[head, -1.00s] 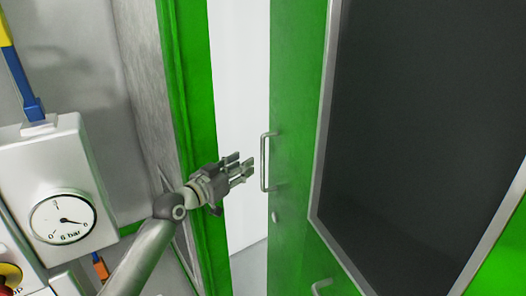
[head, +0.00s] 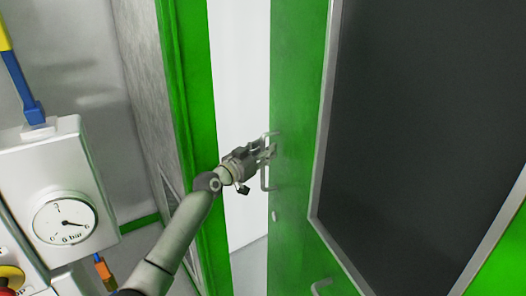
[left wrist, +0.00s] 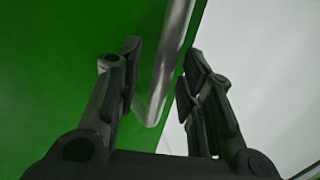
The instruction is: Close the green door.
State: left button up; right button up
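The green door (head: 292,225) with a large dark window panel (head: 420,130) stands ajar, with a bright gap between it and the green frame (head: 190,90). Its metal bar handle (head: 264,180) is near the door's left edge. My left gripper (head: 270,151) is at the handle and hides part of it. In the left wrist view the fingers of my left gripper (left wrist: 160,65) are apart, with the lower end of the handle (left wrist: 168,60) between them. I cannot see either finger clearly pressing on the bar. My right gripper is out of view.
A white box with a pressure gauge (head: 64,218) is on the left, with a red and yellow button (head: 10,276) below it. The doorway gap (head: 240,80) is clear.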

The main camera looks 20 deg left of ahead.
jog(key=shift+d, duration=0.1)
pick_arm(q)
grip_shut()
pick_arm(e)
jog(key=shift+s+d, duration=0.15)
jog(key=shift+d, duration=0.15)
pick_arm(q)
jog(key=s+a+n+y+p, duration=0.1)
jog(key=s+a+p, duration=0.3)
jog(key=s+a, duration=0.1)
jog(key=shift+s+a+y, duration=0.3)
jog(key=shift+a+y, duration=0.05)
jog(key=shift+y, duration=0.05)
jog(key=shift+c, duration=1.1)
grip_release()
jog(key=shift+o, duration=1.1)
jog(key=shift+s+a, duration=0.1)
jog(key=shift+s, duration=0.05)
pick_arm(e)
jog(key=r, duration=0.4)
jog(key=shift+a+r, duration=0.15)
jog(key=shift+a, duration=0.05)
